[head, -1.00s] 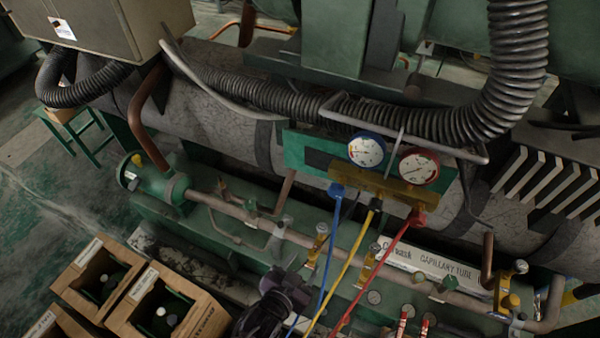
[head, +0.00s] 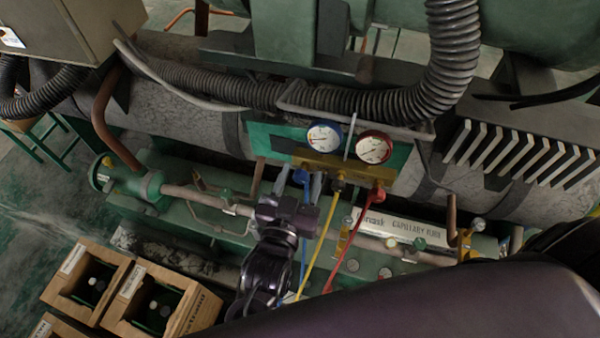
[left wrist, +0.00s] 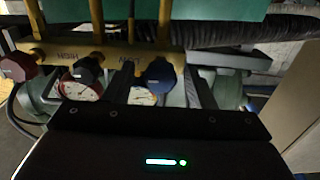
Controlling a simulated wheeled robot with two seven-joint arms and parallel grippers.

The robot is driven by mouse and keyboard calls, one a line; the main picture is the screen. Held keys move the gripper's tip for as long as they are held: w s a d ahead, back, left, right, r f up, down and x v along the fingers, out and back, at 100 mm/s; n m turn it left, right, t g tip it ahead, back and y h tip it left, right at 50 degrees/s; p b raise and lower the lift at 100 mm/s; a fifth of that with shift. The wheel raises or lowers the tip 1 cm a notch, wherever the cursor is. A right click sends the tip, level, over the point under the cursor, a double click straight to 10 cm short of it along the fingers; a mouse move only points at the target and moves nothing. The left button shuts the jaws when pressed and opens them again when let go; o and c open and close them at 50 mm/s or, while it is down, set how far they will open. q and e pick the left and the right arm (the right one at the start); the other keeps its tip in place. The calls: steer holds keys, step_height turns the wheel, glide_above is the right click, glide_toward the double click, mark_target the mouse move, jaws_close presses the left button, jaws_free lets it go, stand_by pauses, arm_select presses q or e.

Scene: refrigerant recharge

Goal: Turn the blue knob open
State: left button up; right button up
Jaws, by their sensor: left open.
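The blue knob (head: 301,177) is at the left end of the brass manifold (head: 330,164), below the blue-rimmed gauge (head: 324,136). In the left wrist view the blue knob (left wrist: 159,76) shows right of centre. My left gripper (head: 300,172) is open, its two grey fingers pointing up at the manifold, one on each side of the blue knob. I cannot tell whether they touch it. The red knob (head: 377,194) is at the manifold's other end, and a black knob (left wrist: 88,70) sits between them. My right gripper is not in view.
Blue, yellow (head: 322,245) and red (head: 352,245) hoses hang below the manifold, close to my left gripper. A red-rimmed gauge (head: 374,147) is beside the blue-rimmed one. Ribbed black hose (head: 455,60) passes above. Wooden crates (head: 190,310) with bottles stand at lower left.

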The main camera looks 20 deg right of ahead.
arm_select(q)
steer(key=shift+w, duration=0.2)
steer(key=shift+c, duration=0.2)
steer(key=c, duration=0.9)
